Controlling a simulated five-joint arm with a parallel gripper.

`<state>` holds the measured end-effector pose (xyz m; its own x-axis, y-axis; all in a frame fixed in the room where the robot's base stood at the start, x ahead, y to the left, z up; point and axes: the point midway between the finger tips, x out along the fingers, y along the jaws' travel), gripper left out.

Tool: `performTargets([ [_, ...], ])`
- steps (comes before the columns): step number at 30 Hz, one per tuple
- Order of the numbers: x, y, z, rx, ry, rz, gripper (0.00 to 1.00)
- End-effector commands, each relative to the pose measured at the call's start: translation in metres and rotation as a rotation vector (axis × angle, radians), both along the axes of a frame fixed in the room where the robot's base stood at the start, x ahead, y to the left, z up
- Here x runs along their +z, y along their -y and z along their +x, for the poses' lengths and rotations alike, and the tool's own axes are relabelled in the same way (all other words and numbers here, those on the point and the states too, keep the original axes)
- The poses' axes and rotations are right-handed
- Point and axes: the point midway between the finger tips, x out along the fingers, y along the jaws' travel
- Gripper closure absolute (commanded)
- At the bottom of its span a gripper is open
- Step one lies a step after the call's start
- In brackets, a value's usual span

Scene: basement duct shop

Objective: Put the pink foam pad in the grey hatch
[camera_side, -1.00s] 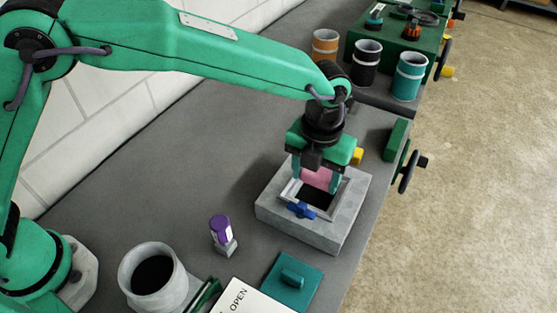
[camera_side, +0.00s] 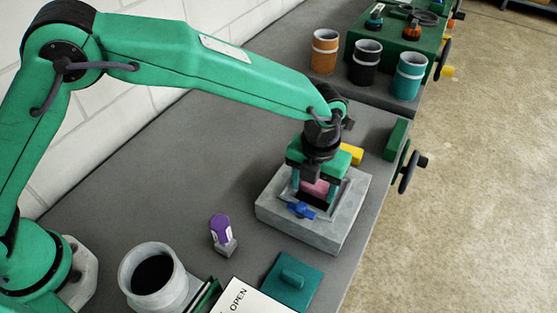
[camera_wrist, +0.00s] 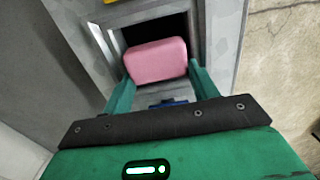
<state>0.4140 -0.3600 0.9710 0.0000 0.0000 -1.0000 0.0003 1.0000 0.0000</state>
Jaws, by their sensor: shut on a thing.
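The grey hatch (camera_side: 336,222) is a grey block with a square framed opening on the bench, with a blue latch (camera_side: 301,210) at its near edge. My gripper (camera_side: 314,190) points down into the opening and is shut on the pink foam pad (camera_side: 315,187). In the wrist view the pink foam pad (camera_wrist: 157,61) sits between my two green fingers, at the mouth of the dark opening. The hatch frame (camera_wrist: 119,17) surrounds it there. The lower part of the pad is hidden in the side view.
A teal lid with a handle (camera_side: 291,282), a purple-topped marker (camera_side: 221,233), a grey pot (camera_side: 152,279) and a sign reading OPEN (camera_side: 245,299) are near the front. A yellow block (camera_side: 351,154) lies behind the hatch. Orange, black and teal cups (camera_side: 366,62) stand at the back. The left bench is clear.

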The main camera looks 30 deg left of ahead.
Motion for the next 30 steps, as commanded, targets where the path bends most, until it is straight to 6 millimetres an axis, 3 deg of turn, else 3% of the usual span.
performTargets([
  [24, -0.016, -0.001, -0.001, 0.001, -0.003, 0.003, 0.66],
  [25, -0.016, -0.001, -0.001, 0.002, -0.003, 0.003, 0.35],
  [30, -0.016, -0.001, -0.001, 0.002, -0.004, 0.004, 0.32],
])
